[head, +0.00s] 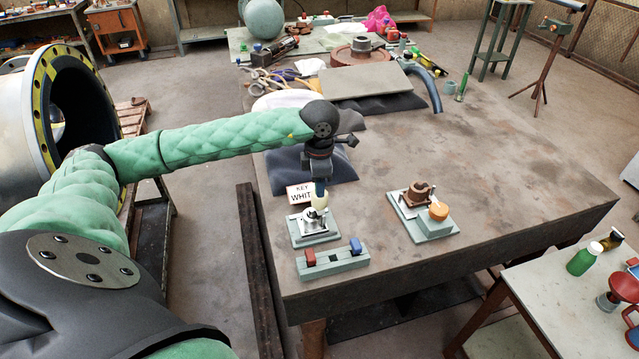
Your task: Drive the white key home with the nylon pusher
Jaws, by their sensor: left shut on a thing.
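My left gripper (319,185) points straight down near the table's front left corner. It is shut on the nylon pusher, whose cream-coloured part (319,201) shows below the fingers. The pusher stands upright over a silver metal fitting (313,222) on a small grey-green base plate (310,240). I cannot tell whether the pusher touches the fitting. The white key cannot be made out; the pusher and gripper cover that spot. A sign (298,192) reading "KEY WHIT", its end covered, stands just behind. My right gripper is not in view.
A grey block with red and blue pieces (332,259) lies in front of the fitting. A second plate with a brown part and an orange-topped cylinder (437,211) stands to the right. Dark cushions (290,165) lie behind. The table's right half (510,170) is clear.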

